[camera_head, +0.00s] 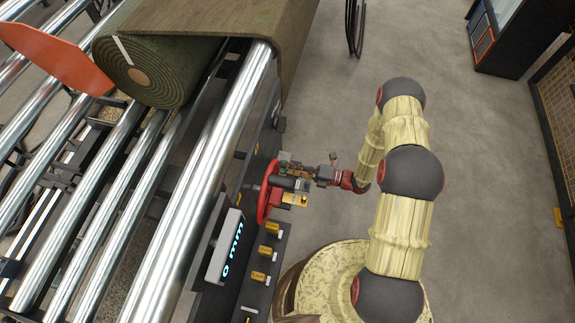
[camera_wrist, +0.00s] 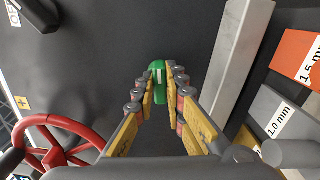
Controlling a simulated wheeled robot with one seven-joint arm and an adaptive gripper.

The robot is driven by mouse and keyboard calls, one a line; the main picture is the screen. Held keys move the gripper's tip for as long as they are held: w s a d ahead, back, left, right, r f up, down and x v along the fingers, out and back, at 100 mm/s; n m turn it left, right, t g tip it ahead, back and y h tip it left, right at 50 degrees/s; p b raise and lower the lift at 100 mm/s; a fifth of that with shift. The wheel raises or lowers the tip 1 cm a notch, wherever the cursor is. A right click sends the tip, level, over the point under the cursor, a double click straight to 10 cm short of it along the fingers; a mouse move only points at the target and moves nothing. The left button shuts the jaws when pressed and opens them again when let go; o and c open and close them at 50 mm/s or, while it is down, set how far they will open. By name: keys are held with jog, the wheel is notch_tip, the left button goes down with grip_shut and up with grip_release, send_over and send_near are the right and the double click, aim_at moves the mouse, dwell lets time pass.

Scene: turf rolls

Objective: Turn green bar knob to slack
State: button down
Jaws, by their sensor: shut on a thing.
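The green bar knob (camera_wrist: 157,83) sits on the dark panel in the wrist view, with a small white mark on its face. My gripper (camera_wrist: 161,90) has its yellow-padded fingers on both sides of the knob and is shut on it. The fingers cover the knob's sides. The knob cannot be made out clearly there. Any slack label is not readable.
A red handwheel (camera_head: 266,192) is close to my gripper and also shows in the wrist view (camera_wrist: 60,140). A grey bar (camera_wrist: 243,55) and thickness tags (camera_wrist: 277,118) lie right of the fingers. A turf roll (camera_head: 140,75) rests on the rollers. Open floor (camera_head: 480,180) lies right.

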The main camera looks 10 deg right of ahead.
jog(key=shift+w+m, duration=0.1)
jog(key=shift+m, duration=0.7)
jog(key=c, duration=2)
grip_release()
jog(key=shift+f, duration=0.1)
jog(key=shift+o, duration=0.8)
jog(key=shift+d, duration=0.15)
jog(key=v, duration=1.1)
jog(key=shift+s+d, duration=0.2)
jog(key=shift+d, duration=0.15)
